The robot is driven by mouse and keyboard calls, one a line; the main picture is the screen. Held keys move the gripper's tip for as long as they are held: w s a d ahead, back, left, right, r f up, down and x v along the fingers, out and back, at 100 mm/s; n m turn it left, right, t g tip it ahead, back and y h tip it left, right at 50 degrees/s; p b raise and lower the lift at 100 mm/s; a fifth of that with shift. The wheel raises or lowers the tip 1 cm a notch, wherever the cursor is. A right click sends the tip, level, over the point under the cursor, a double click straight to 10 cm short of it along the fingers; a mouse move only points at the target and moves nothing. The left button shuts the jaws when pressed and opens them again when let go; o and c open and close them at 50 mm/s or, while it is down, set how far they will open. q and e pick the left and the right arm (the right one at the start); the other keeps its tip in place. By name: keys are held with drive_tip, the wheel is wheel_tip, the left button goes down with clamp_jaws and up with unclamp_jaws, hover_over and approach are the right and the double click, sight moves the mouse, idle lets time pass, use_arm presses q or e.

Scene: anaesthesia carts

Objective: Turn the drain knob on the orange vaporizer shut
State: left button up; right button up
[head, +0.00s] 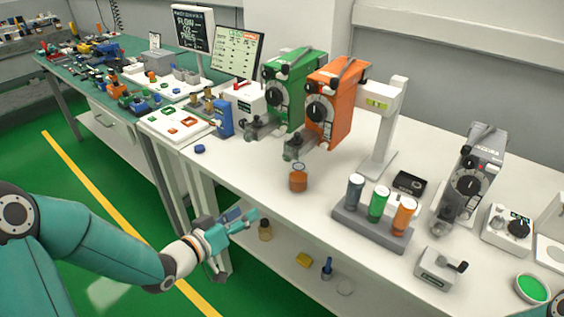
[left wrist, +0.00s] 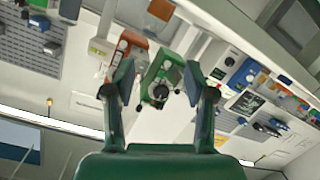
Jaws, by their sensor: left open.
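The orange vaporizer (head: 335,100) stands on the white bench with a black dial on its front. A grey drain part (head: 296,149) juts out low at its front, above a small orange cup (head: 298,181). Whether the drain knob is open cannot be told. My left gripper (head: 243,219) is open and empty in front of the bench edge, apart from the vaporizer. In the left wrist view its two fingers (left wrist: 159,85) are spread, with the green vaporizer (left wrist: 160,78) between them in the picture and the orange vaporizer (left wrist: 130,46) partly hidden behind the left finger. My right gripper is not seen.
The green vaporizer (head: 287,88) stands close left of the orange one. A white stand (head: 386,130) is close right. A rack of coloured bottles (head: 372,230) and a grey vaporizer (head: 468,178) are further right. A lower shelf (head: 290,275) holds small items. Bench front left of the cup is mostly clear.

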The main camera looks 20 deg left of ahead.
use_arm(q)
wheel_tip(320, 180, up, 6)
drive_tip(key=m+t+h, duration=0.1)
drive_tip(key=t, duration=0.1)
drive_tip(key=p, duration=0.4)
approach(286, 158)
drive_tip(key=x, duration=0.8)
drive_tip(key=shift+w+d, duration=0.1)
drive_tip(key=shift+w, duration=0.25)
drive_tip(key=shift+c, duration=0.4)
clamp_jaws()
drive_tip(key=shift+f, duration=0.1)
